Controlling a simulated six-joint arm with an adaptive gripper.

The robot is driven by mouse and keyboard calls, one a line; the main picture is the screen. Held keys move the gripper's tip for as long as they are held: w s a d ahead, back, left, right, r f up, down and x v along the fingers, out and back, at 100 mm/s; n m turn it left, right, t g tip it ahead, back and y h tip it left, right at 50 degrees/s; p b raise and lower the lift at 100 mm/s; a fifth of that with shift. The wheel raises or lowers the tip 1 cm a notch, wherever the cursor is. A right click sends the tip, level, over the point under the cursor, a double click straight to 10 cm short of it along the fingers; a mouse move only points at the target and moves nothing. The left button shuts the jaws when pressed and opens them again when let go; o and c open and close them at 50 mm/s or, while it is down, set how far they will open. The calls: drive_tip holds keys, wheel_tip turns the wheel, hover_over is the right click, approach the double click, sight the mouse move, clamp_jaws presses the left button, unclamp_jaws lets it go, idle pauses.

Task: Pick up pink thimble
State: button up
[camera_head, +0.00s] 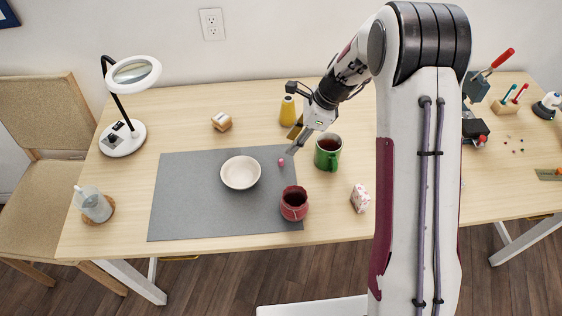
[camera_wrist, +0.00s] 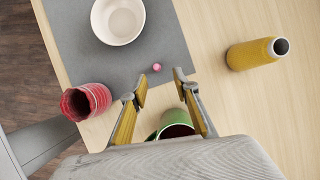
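The pink thimble (camera_head: 281,162) lies on the grey mat (camera_head: 185,200), right of the white bowl and near the mat's right edge. In the wrist view the thimble (camera_wrist: 157,68) is small and pink, ahead of my fingertips. My gripper (camera_head: 294,140) hangs just above and to the right of the thimble in the head view. In the wrist view its two yellow-padded fingers (camera_wrist: 163,90) are spread apart with nothing between the tips. The gripper is apart from the thimble.
A white bowl (camera_head: 240,172) stands left of the thimble, and a dark red pot (camera_head: 294,204) stands in front of it. A green mug (camera_head: 328,153) is close on the right. A yellow bottle (camera_head: 287,110) stands behind. The mat's left part is clear.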

sight(281, 160)
drive_tip(key=shift+m, duration=0.3)
drive_tip(key=shift+x, duration=1.3)
drive_tip(key=shift+s+f, duration=0.1)
drive_tip(key=shift+f, duration=0.05)
drive_tip(key=shift+s+x, duration=0.2)
drive_tip(key=shift+x, duration=1.05)
drive_tip(key=shift+s+x, duration=0.15)
drive_tip(key=shift+x, duration=1.1)
drive_tip(key=c, duration=0.7)
